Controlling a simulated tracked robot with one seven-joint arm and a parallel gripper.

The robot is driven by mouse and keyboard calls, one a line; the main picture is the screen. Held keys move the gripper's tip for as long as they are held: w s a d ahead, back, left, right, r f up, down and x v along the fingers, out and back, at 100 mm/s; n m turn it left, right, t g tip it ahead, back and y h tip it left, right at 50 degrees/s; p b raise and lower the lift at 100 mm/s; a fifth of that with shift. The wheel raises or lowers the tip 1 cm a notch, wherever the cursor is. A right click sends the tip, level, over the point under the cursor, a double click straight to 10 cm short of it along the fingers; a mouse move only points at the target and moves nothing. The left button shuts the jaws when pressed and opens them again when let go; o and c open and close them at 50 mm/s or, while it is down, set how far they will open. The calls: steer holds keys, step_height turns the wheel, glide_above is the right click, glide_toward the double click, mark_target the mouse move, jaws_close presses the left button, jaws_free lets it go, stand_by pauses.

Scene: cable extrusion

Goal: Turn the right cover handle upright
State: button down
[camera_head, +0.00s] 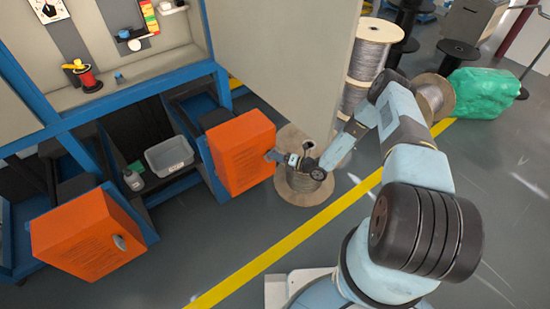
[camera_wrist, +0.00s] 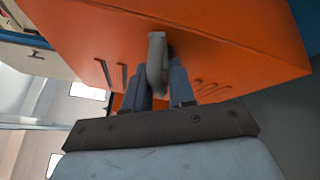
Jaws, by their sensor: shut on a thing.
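The right orange cover (camera_head: 240,150) is the box-shaped one in the middle of the head view, and its underside or face fills the top of the wrist view (camera_wrist: 220,40). Its grey handle (camera_wrist: 156,62) stands out from the cover in the wrist view. My gripper (camera_head: 271,157) reaches the right side of this cover. In the wrist view my gripper's two fingers (camera_wrist: 160,82) lie on either side of the handle and are shut on it. The handle is hidden by my gripper in the head view, so its tilt is hard to tell.
A left orange cover (camera_head: 85,235) with a tilted grey handle (camera_head: 119,242) sits nearer. A grey bin (camera_head: 169,157) stands between the covers. A cable spool (camera_head: 304,185) stands on the floor just behind my gripper. A tall beige panel (camera_head: 300,60) rises behind the right cover.

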steer(key=shift+a+r+n+h, duration=0.1)
steer(key=shift+r+n+h, duration=0.25)
steer(key=shift+n+h, duration=0.65)
steer(key=n, duration=0.1)
steer(key=n+h, duration=0.1)
steer(key=shift+a+n+h, duration=0.2)
steer(key=shift+n+h, duration=0.1)
steer(key=shift+n, duration=0.1)
steer(key=n+h, duration=0.2)
steer(key=n+t+h, duration=0.1)
steer(key=shift+s+a+n, duration=0.3)
steer(key=shift+s+n, duration=0.05)
steer(key=shift+n, duration=0.05)
steer(key=shift+h, duration=0.3)
steer(key=c, duration=1.2)
jaws_free()
steer(key=shift+o, duration=0.4)
steer(key=shift+d, duration=0.15)
steer(key=shift+w, duration=0.1)
steer(key=shift+d, duration=0.1)
